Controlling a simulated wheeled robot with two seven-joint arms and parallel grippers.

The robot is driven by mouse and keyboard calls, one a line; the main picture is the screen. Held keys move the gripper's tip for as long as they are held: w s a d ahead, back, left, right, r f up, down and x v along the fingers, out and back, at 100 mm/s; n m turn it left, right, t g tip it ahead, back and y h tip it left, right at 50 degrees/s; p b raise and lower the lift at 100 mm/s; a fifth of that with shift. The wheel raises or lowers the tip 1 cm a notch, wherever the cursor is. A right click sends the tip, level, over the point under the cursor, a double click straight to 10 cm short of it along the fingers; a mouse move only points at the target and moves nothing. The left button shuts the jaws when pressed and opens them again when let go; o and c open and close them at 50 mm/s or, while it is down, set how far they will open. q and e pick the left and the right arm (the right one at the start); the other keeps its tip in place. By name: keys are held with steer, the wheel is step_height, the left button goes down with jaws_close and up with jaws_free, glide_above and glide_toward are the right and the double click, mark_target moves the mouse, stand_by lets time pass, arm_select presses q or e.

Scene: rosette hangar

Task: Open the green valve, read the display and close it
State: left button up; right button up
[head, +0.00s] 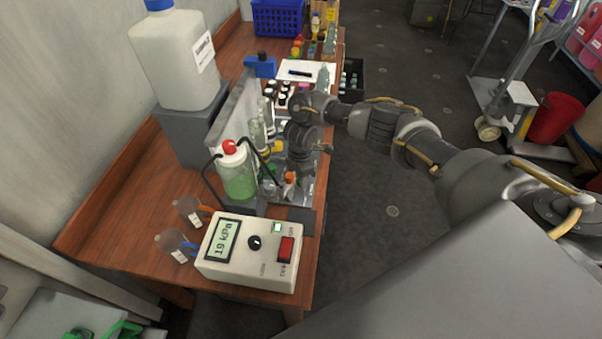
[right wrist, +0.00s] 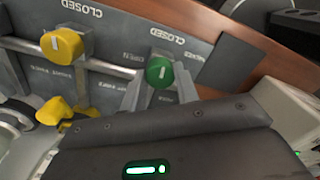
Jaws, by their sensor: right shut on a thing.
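The green valve (right wrist: 159,71) is a round knob with a white line on a grey panel. The line runs nearly up and down in the right wrist view, toward the word CLOSED rather than OPEN at the left. My right gripper (right wrist: 160,88) is shut on this knob, one finger on each side. In the head view my right gripper (head: 299,170) is low at the panel, and the arm hides the knob. The display (head: 222,238) on the cream box at the table's front reads 19 kPa. My left gripper is out of view.
Two yellow knobs (right wrist: 62,46) sit beside the green one. A bottle of green liquid (head: 237,172) with a red cap and black tubes stands close to my right gripper. A large white canister (head: 178,60) stands behind. Open floor (head: 400,230) lies right of the table.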

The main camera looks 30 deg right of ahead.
steer(key=shift+m+p, duration=0.3)
steer(key=shift+m, duration=0.3)
steer(key=o, duration=1)
steer(key=shift+c, duration=0.2)
steer(key=shift+r, duration=0.35)
step_height(320, 180, up, 10)
steer(key=p, duration=0.1)
steer(key=shift+w+p, duration=0.15)
steer(key=shift+p, duration=0.2)
steer(key=shift+d, duration=0.1)
